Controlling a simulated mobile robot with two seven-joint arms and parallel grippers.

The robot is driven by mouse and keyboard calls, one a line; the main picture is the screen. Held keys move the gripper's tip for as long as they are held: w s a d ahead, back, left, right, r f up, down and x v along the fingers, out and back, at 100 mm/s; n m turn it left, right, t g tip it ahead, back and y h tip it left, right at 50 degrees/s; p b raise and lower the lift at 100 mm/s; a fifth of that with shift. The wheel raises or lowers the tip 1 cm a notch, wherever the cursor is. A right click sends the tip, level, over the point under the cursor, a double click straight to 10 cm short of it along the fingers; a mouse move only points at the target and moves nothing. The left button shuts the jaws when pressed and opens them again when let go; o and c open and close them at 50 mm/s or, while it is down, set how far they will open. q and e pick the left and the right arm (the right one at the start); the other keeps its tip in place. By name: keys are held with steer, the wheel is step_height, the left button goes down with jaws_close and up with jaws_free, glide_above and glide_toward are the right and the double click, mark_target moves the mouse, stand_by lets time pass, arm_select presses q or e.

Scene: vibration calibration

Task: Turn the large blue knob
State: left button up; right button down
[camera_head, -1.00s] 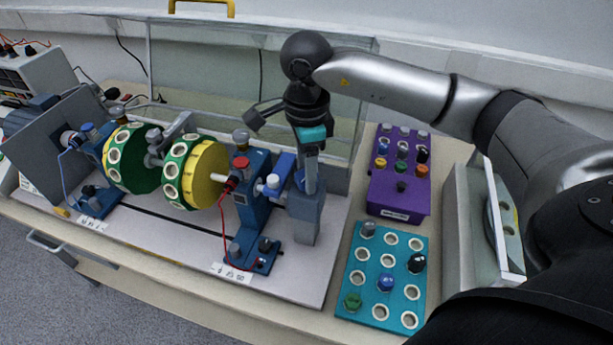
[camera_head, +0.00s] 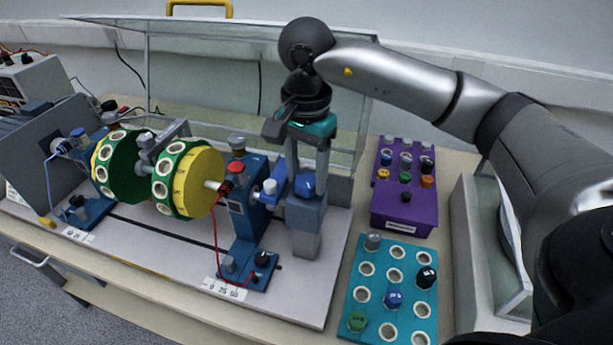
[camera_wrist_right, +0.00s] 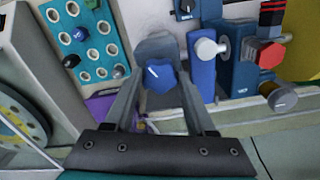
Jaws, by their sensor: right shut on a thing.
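The large blue knob (camera_head: 306,184) sits on the grey-blue block at the right end of the rotor rig. In the right wrist view the knob (camera_wrist_right: 159,79), with a white mark on its face, lies between the two fingers. My right gripper (camera_head: 307,178) reaches down from above and is shut on the knob, one finger on each side. The fingers also show in the right wrist view (camera_wrist_right: 160,84). My left gripper is not in view.
The rig's yellow-green discs (camera_head: 200,183) and a blue stand with a red knob (camera_head: 236,168) are left of the gripper. A purple box (camera_head: 405,205) and a teal knob tray (camera_head: 365,268) are right. A clear guard (camera_head: 205,80) stands behind.

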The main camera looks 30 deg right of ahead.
mark_target(306, 180)
stand_by(0.3)
steer(key=shift+c, duration=1.1)
jaws_free()
step_height(306, 180, up, 15)
steer(key=p, duration=0.3)
steer(key=shift+r+p, duration=0.15)
steer(key=shift+p, duration=0.2)
